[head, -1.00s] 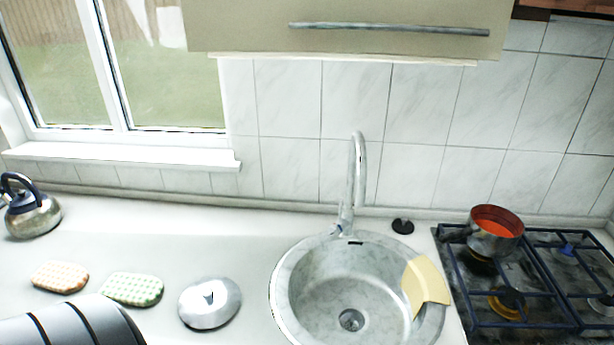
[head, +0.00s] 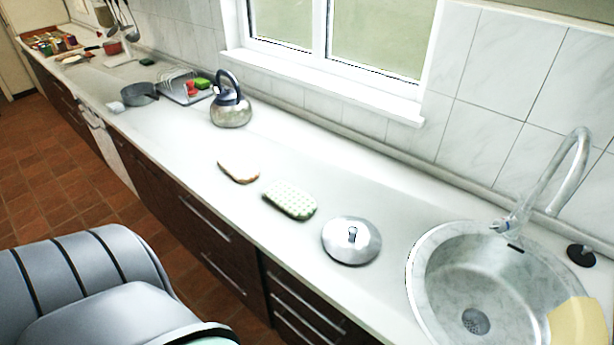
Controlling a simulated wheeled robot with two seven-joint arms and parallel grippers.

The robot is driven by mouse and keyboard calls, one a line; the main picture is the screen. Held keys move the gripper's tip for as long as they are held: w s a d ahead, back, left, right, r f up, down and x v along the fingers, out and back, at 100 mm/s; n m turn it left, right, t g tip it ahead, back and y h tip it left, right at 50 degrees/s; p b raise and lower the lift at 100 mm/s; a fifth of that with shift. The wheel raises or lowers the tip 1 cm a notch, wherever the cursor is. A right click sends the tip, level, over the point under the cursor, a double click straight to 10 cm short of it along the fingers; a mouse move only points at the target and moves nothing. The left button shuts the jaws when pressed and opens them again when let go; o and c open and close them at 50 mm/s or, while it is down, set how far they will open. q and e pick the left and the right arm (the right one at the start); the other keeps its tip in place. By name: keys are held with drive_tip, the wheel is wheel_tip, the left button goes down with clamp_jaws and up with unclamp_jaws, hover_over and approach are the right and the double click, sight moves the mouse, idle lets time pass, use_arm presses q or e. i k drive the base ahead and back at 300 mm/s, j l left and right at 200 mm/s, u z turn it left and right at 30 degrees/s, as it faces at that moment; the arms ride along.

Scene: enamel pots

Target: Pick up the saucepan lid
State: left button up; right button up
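The saucepan lid (head: 351,241) is a round, shiny metal disc with a small upright knob. It lies flat on the white counter, between the green dotted pad and the sink. A grey, ribbed part of my own body fills the lower left of the head view, apart from the lid. Neither of my grippers shows in the view. Nothing touches or covers the lid.
A green pad (head: 290,199), an orange-white pad (head: 239,169) and a kettle (head: 230,105) stand left of the lid. The sink (head: 440,275) with its tall tap (head: 568,170) is to the right. Bare counter (head: 330,180) lies behind the lid.

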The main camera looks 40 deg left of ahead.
sight(351, 240)
drive_tip(key=u, duration=0.8)
